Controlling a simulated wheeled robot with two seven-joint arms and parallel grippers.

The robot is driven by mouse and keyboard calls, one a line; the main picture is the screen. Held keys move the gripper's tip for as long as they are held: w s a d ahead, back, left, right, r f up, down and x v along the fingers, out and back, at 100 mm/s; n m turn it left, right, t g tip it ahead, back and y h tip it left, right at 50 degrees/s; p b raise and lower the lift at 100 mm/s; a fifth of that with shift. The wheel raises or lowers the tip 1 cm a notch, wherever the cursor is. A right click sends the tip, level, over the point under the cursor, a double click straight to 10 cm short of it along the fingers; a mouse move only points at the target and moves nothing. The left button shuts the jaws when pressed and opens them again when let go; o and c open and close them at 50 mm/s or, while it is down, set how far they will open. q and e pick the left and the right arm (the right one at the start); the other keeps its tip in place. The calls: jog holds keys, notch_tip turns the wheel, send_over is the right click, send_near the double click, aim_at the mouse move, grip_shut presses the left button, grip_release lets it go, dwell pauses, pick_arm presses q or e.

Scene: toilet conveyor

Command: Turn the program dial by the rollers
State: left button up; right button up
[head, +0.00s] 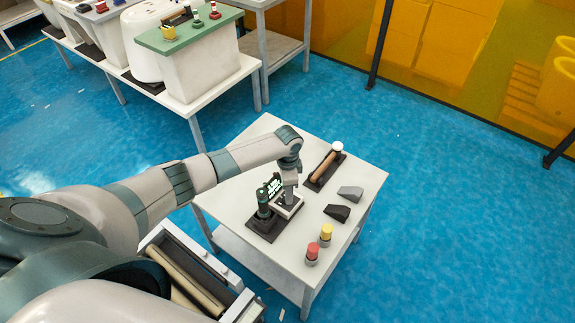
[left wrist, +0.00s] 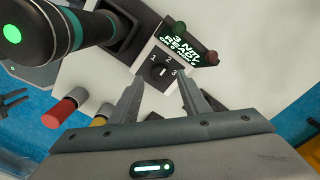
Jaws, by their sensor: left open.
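The program dial (left wrist: 160,72) is a small dark knob on a black plate marked 1, 2 and 3, in the left wrist view. Its light pointer mark appears to face the 2. My left gripper (left wrist: 160,80) is open, one finger on each side just short of the dial, with no clear contact. In the head view my left gripper (head: 287,200) is over the control box on the white table and hides the dial. A lit display (left wrist: 183,44) beside the dial reads 3 NM READY. My right gripper is not in view.
A dark driver-like tool (left wrist: 55,28) stands left of the dial. More rollers (head: 185,275) lie at lower left.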

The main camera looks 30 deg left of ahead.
pick_arm(q)
notch_tip(320, 180, up, 15)
jog(key=b, duration=0.2)
jog(key=shift+r, duration=0.1)
dwell(0.6)
